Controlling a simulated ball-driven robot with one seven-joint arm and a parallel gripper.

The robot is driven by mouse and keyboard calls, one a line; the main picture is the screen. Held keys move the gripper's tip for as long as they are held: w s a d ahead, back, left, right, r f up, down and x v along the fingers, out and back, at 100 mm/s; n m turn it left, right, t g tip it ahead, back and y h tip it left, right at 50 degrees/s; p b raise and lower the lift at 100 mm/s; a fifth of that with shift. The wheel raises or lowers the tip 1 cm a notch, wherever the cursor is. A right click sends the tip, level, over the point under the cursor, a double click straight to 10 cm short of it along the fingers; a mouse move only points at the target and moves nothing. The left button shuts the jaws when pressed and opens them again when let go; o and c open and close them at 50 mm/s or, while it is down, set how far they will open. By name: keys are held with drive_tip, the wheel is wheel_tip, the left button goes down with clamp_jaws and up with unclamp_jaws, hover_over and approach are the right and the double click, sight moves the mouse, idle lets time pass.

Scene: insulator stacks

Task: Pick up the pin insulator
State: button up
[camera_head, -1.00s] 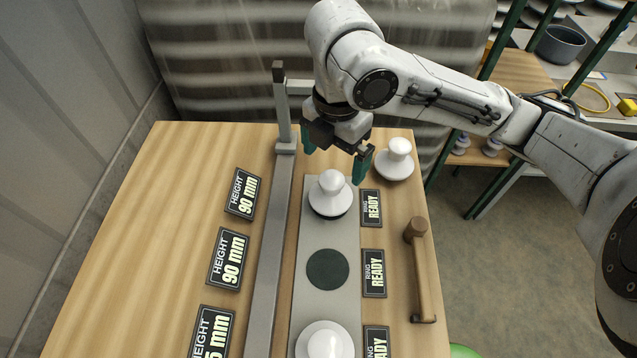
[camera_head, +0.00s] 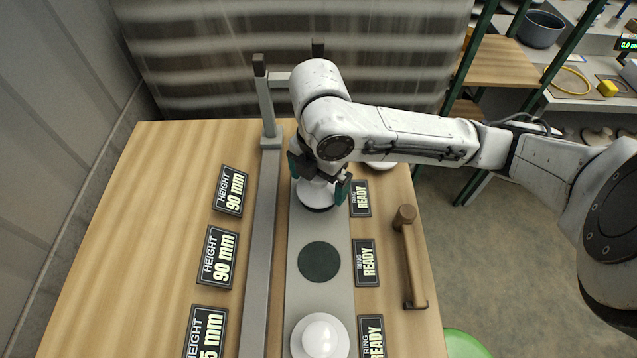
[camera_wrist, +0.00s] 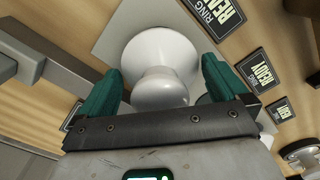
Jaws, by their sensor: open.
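A white pin insulator (camera_head: 314,199) stands upright on the far end of the grey strip (camera_head: 300,295), partly hidden by my gripper in the head view. My gripper (camera_head: 321,190) is open, its green fingers on either side of the insulator's upper part. In the wrist view the insulator (camera_wrist: 161,60) shows with its knob between the open fingers (camera_wrist: 160,90); I cannot tell whether they touch it. A second white insulator (camera_head: 320,338) stands on the near part of the strip. Another (camera_head: 381,166) is mostly hidden behind my arm.
A grey post and rail (camera_head: 264,200) run along the strip's left. A dark round pad (camera_head: 319,262) is empty. A wooden-handled tool (camera_head: 408,255) lies right, beside the READY signs (camera_head: 367,263). Height signs (camera_head: 219,257) stand left; the far left tabletop is clear.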

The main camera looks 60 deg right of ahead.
drive_tip(key=shift+c, duration=0.3)
drive_tip(key=c, duration=1)
drive_tip(key=shift+c, duration=0.7)
drive_tip(key=shift+r, duration=0.2)
